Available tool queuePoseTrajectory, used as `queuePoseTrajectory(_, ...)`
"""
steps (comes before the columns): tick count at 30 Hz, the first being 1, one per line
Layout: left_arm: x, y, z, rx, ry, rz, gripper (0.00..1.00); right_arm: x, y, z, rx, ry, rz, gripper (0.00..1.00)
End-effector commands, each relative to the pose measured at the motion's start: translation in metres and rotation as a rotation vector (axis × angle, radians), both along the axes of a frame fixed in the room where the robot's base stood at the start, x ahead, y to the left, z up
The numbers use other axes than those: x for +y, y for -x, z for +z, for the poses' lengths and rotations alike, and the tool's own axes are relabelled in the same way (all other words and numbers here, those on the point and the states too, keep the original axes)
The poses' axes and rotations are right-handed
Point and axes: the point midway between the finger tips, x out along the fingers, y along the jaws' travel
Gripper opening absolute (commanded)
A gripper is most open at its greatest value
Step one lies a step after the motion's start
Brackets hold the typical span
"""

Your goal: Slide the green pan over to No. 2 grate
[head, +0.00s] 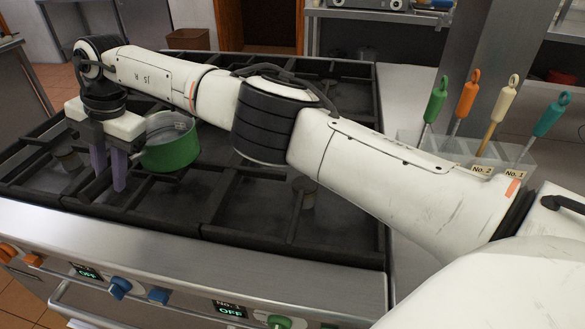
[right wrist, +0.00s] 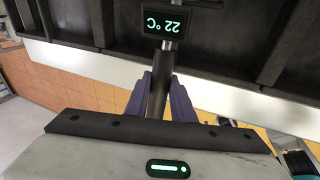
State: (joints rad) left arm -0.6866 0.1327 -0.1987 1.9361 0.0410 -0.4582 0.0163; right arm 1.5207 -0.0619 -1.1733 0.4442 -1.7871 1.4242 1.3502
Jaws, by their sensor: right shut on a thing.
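The green pan (head: 170,152) rests on the black slatted grill (head: 215,225), left of the middle in the head view. My right gripper (head: 108,172), with purple fingers, is just left of the pan and reaches down over the grates. A small display (right wrist: 164,22) reading 22 °C, upside down, shows at the far end of the handle. The pan's body is not clear in that view. My left gripper is not in view.
The front panel carries knobs and displays; one display (head: 229,309) reads No. 1 OFF, another (head: 86,271) reads OFF. A clear holder (head: 455,157) with several coloured-handled tools stands at the right, labelled No. 2 and No. 1. Open grates lie right of the pan, under my arm.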

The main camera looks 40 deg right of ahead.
Motion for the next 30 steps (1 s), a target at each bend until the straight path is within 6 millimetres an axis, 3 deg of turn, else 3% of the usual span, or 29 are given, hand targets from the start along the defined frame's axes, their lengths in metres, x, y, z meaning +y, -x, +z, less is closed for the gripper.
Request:
queuePoseTrajectory(23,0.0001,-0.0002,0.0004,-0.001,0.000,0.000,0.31,0.0053,-0.0057,0.0018,-0.006,0.000,0.004,0.00)
queuePoseTrajectory(24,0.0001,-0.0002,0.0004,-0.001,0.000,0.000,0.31,0.0052,-0.0056,0.0019,-0.006,0.000,0.004,0.29)
queuePoseTrajectory(27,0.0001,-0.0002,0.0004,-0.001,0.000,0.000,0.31,0.0049,-0.0055,0.0014,-0.005,0.000,0.003,0.44)
queuePoseTrajectory(30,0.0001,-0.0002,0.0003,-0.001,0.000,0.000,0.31,0.0045,-0.0053,0.0010,-0.003,0.000,0.002,0.44)
